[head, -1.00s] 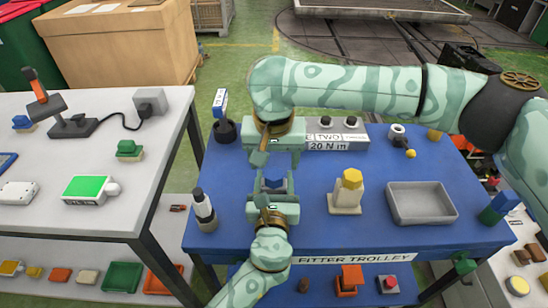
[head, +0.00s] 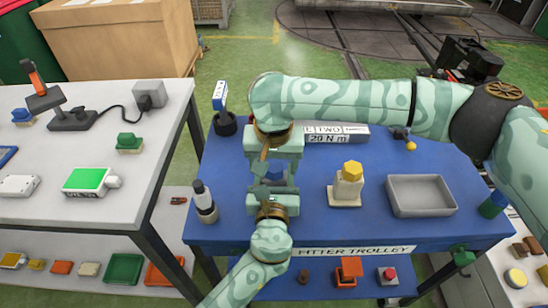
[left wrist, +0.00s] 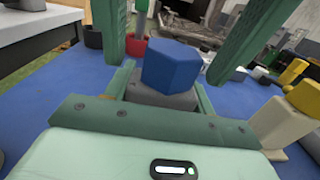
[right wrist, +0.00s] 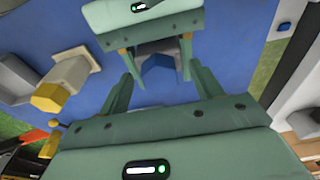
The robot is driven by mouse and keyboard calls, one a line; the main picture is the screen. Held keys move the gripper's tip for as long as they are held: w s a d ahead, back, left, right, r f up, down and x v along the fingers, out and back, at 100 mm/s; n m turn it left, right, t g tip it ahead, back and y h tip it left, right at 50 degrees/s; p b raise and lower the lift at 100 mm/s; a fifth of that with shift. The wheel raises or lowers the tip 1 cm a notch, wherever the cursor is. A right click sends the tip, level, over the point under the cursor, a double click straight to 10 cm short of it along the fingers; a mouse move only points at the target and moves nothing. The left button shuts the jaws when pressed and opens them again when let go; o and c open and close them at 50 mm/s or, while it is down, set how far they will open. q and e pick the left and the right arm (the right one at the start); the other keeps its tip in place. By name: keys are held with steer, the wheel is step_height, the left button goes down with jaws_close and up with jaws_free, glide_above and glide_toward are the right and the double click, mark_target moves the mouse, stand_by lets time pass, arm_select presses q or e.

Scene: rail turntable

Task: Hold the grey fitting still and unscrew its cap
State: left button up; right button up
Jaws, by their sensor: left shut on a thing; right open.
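The grey fitting (left wrist: 160,97) stands upright on the blue trolley top with a blue hexagonal cap (left wrist: 172,62) on it. My left gripper (left wrist: 160,88) is shut on the grey body, below the cap; it also shows in the head view (head: 272,192). In the head view the right gripper (head: 271,164) comes from above and partly hides the cap (head: 275,174).
A cream fitting (head: 346,192) with a yellow cap stands to the right, beside a grey tray (head: 421,208). A torque-marked box (head: 340,134) is behind. Blue surface is free between them.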

steer(key=c, duration=1.3)
steer(key=shift+o, duration=0.2)
steer(key=n, duration=0.5)
steer(key=shift+y, duration=0.4)
steer(key=shift+n, duration=0.5)
steer(key=n, duration=0.4)
steer(key=shift+d+g+y, duration=0.1)
steer(key=shift+g+y, duration=0.2)
steer(key=shift+n, duration=1)
